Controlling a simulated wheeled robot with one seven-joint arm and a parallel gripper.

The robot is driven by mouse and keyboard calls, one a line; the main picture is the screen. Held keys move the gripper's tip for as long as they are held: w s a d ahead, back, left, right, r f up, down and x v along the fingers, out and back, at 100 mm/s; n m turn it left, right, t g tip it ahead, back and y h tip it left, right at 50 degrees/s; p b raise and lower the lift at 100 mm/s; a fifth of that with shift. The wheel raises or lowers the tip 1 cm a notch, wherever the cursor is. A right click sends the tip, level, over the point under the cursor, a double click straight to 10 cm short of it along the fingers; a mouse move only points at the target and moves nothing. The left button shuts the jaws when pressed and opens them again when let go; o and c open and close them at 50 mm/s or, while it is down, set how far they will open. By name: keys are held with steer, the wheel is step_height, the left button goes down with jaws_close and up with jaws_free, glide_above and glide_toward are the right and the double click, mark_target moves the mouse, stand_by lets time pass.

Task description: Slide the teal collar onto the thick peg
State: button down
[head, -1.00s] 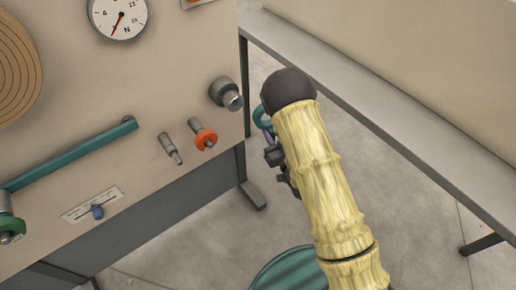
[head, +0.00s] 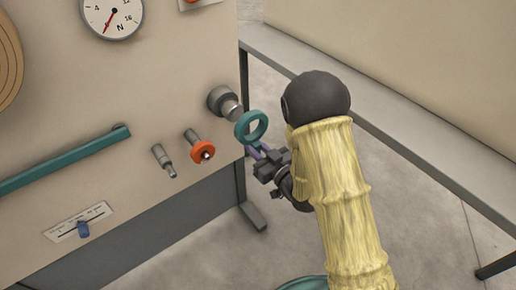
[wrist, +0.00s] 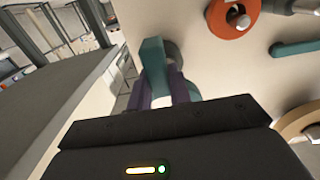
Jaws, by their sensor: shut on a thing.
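The teal collar (head: 240,133) is a ring held up off the panel, just right of and slightly below the thick peg's end in the head view. It also shows edge-on in the wrist view (wrist: 153,62). My gripper (head: 257,151) is shut on the collar's lower rim with its purple fingers; they also show in the wrist view (wrist: 160,92). The thick grey peg (head: 230,106) sticks out of the panel at upper right and is bare. In the wrist view, a grey round part (wrist: 172,50) is partly hidden behind the collar. The collar appears apart from the peg.
An orange collar (head: 198,154) sits on a peg below left of the thick peg. A thinner bare peg (head: 164,161) is further left. A teal bar (head: 65,162), a dial (head: 112,16) and a slider (head: 83,229) are on the panel. A grey bench (head: 400,150) runs behind my arm.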

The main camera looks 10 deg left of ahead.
steer(key=shift+w+a+f, duration=0.35)
steer(key=shift+w+a, duration=0.45)
steer(key=shift+a, duration=0.05)
steer(key=shift+w+d+f, duration=0.15)
steer(key=shift+w+d, duration=0.05)
steer(key=w+d+f+m+t+h, duration=0.1)
steer(key=d+m+h, duration=0.3)
steer(key=d, duration=0.5)
steer(key=w+d+f+m+t+h, duration=0.1)
steer(key=d+f+m+h, duration=0.3)
steer(key=d+h, duration=0.4)
steer(key=w+d+f+m+t+h, duration=0.2)
steer(key=d+m+h, duration=0.3)
steer(key=d, duration=0.7)
steer(key=shift+d+f+t+h, duration=0.15)
steer(key=shift+f+t+h, duration=0.45)
steer(key=shift+t+h, duration=0.3)
steer(key=shift+w, duration=0.1)
